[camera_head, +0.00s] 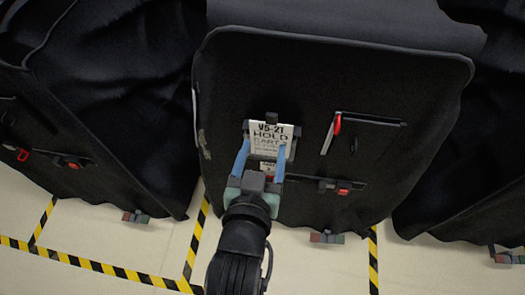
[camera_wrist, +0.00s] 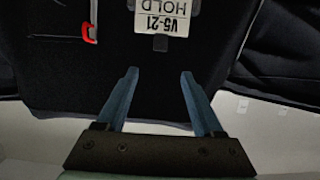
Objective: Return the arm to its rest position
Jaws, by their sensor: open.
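My gripper (camera_head: 264,158) is in front of the middle black-covered cart (camera_head: 300,75) in the head view, with its two blue fingers spread apart. A white tag (camera_head: 271,137) reading "V5-21 HOLD" shows on the cart's face just beyond the fingertips. In the wrist view my gripper (camera_wrist: 158,75) is open with nothing between the fingers. The tag (camera_wrist: 167,17) is seen past the fingertips, apart from them, and is cut by the top edge. Part of my arm hides the floor below the cart in the head view.
A red-ended latch (camera_head: 337,124) and a lower bar with a red piece (camera_head: 343,187) are on the cart's right side. Covered carts stand at left (camera_head: 90,110) and right (camera_head: 470,190). Yellow-black tape (camera_head: 110,269) marks the pale floor in front.

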